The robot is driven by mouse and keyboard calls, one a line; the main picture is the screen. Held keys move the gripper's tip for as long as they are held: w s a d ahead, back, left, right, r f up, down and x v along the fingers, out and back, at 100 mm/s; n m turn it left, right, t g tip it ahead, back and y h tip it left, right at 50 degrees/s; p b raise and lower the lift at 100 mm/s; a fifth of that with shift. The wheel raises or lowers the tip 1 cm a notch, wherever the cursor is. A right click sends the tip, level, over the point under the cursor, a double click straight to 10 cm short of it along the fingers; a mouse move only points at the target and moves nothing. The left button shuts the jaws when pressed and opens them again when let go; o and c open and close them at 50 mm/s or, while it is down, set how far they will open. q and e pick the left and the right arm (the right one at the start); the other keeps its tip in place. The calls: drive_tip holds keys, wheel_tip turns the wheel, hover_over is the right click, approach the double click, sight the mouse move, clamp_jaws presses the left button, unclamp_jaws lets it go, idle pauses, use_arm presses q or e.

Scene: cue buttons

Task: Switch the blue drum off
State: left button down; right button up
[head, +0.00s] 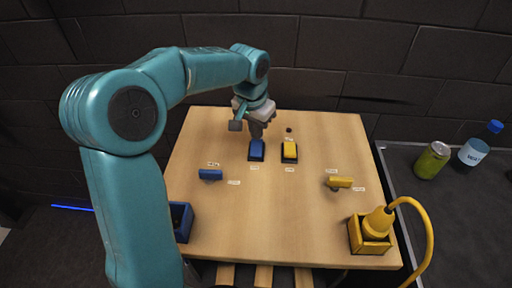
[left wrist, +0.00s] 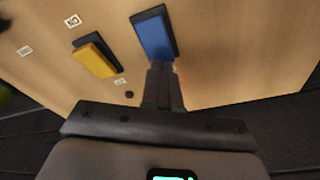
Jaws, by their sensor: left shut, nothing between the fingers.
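A blue bar-shaped handle (head: 210,174) lies crosswise on the left of the wooden board; it may be the blue drum, but its label is too small to read. A blue rocker switch (head: 256,149) sits near the board's middle and shows large in the left wrist view (left wrist: 154,36). My left gripper (head: 256,133) is shut and empty, its fingertips at the far end of the blue rocker. In the left wrist view the fingertips (left wrist: 163,66) overlap the rocker's near edge; I cannot tell whether they touch. My right gripper is not in view.
A yellow rocker switch (head: 290,151) is right of the blue rocker, and a yellow handle (head: 340,182) farther right. A blue box (head: 182,222) is at the front left. A yellow plug (head: 377,222) with a cable is front right.

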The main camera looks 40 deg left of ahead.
sight(256, 142)
use_arm(q)
drive_tip(key=shift+s, duration=0.1)
drive_tip(key=shift+f, duration=0.1)
idle(0.3)
drive_tip(key=shift+f+b, duration=0.75)
drive_tip(key=shift+f, duration=0.05)
drive_tip(key=shift+r, duration=0.1)
idle(0.3)
wheel_tip(256, 142, up, 7)
drive_tip(key=p, duration=0.6)
idle(0.4)
